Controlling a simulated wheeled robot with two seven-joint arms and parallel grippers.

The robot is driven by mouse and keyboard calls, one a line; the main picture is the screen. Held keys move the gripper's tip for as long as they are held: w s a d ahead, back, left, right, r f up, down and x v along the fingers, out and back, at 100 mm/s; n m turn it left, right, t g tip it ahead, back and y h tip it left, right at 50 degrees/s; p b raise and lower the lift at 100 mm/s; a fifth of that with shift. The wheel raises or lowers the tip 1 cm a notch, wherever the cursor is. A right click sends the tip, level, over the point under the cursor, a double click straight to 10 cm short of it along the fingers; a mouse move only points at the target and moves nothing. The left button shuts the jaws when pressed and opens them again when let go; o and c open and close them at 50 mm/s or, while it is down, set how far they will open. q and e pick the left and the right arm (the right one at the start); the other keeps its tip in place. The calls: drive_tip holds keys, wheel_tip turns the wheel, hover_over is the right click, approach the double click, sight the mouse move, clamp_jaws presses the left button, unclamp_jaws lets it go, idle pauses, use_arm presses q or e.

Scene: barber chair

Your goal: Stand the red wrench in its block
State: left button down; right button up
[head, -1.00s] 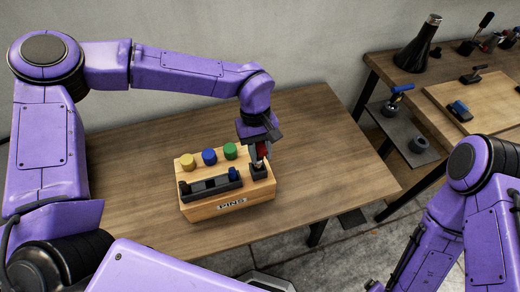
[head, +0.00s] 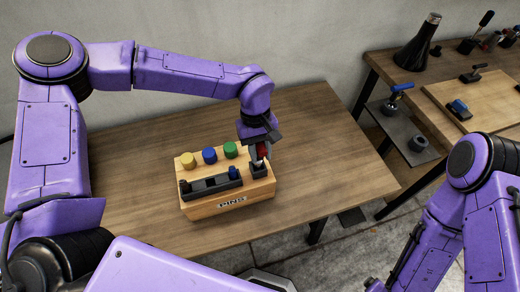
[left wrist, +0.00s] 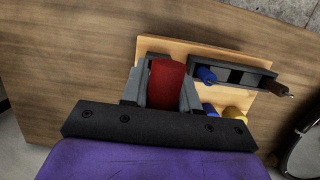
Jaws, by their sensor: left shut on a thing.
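The red wrench (head: 263,151) is in my left gripper (head: 259,152), with its red handle between the fingers. In the left wrist view the red handle (left wrist: 166,82) fills the gap between the two grey fingers of the left gripper (left wrist: 161,88). The small black block (head: 258,171) sits at the right end of the wooden PINS box, directly below the gripper. The wrench's lower end meets the block's top in the head view, but I cannot tell how deep it is. The fingers hide part of the wrench. My right gripper is out of view.
The wooden box (head: 232,201) carries yellow (head: 188,160), blue (head: 209,155) and green (head: 230,150) pegs and a black slotted rack (head: 208,188). The table (head: 130,150) around it is clear. A side bench (head: 450,95) with tools stands at the right.

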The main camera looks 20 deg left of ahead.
sight(260, 160)
use_arm(q)
drive_tip(key=shift+f+b, duration=0.35)
drive_tip(key=shift+f, duration=1.15)
drive_tip(key=c, duration=0.8)
unclamp_jaws()
drive_tip(key=b+v, duration=0.2)
drive_tip(key=v, duration=0.7)
drive_tip(key=shift+w+r, duration=0.1)
drive_tip(key=shift+r, duration=0.7)
